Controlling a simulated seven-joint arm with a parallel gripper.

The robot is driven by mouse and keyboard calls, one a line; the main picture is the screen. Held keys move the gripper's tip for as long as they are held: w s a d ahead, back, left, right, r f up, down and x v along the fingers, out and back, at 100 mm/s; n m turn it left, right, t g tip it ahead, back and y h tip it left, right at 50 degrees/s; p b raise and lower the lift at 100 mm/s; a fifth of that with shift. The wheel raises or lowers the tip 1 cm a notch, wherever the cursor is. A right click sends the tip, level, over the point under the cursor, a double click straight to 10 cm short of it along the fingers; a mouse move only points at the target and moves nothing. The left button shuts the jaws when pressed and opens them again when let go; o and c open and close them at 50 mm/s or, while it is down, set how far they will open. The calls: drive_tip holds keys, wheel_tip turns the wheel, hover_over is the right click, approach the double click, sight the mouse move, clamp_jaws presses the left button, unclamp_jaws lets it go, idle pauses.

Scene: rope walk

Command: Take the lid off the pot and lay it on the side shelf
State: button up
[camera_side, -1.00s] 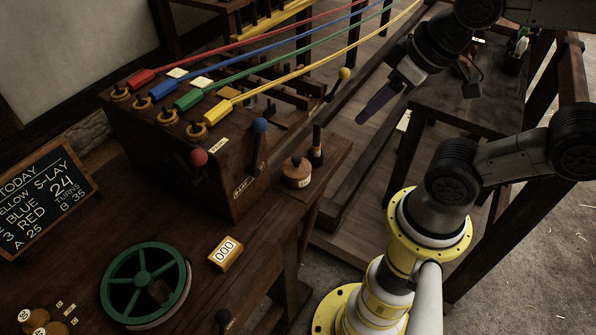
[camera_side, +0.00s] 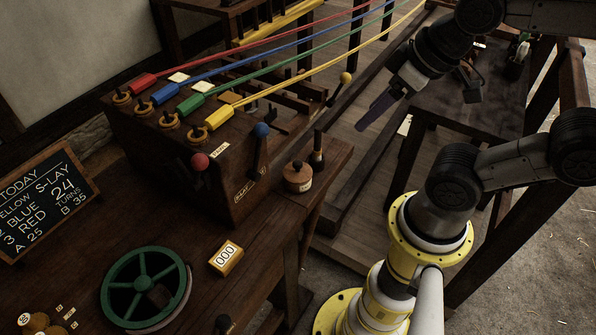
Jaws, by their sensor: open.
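A small round wooden pot (camera_side: 297,181) with a pale label stands on the bench's right-hand end, beside the dark machine box. Its lid (camera_side: 297,169), with a small knob, sits on top of it. My gripper (camera_side: 367,120) hangs in the air to the right of and higher in the picture than the pot, its fingers pointing down and left. It is open, apart from the lid, with nothing seen between the fingers. The narrow wooden shelf end (camera_side: 336,152) next to the pot shows bare wood; I cannot tell whether it is the side shelf.
The machine box (camera_side: 215,150) has red and blue knobbed levers and colored ropes. A counter (camera_side: 226,258) and green wheel (camera_side: 146,287) lie on the bench.

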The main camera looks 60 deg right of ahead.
drive_tip(key=n, duration=0.2)
drive_tip(key=n+g+h, duration=0.1)
drive_tip(key=n+g, duration=0.4)
drive_tip(key=n, duration=1.3)
hover_over(297, 163)
drive_tip(key=f, duration=1.3)
drive_tip(key=shift+a+f, duration=0.35)
drive_tip(key=shift+f, duration=0.05)
drive_tip(key=shift+d+f, duration=0.2)
drive_tip(key=shift+f, duration=1.35)
drive_tip(key=shift+d+f, duration=0.15)
drive_tip(key=shift+f, duration=1.35)
clamp_jaws()
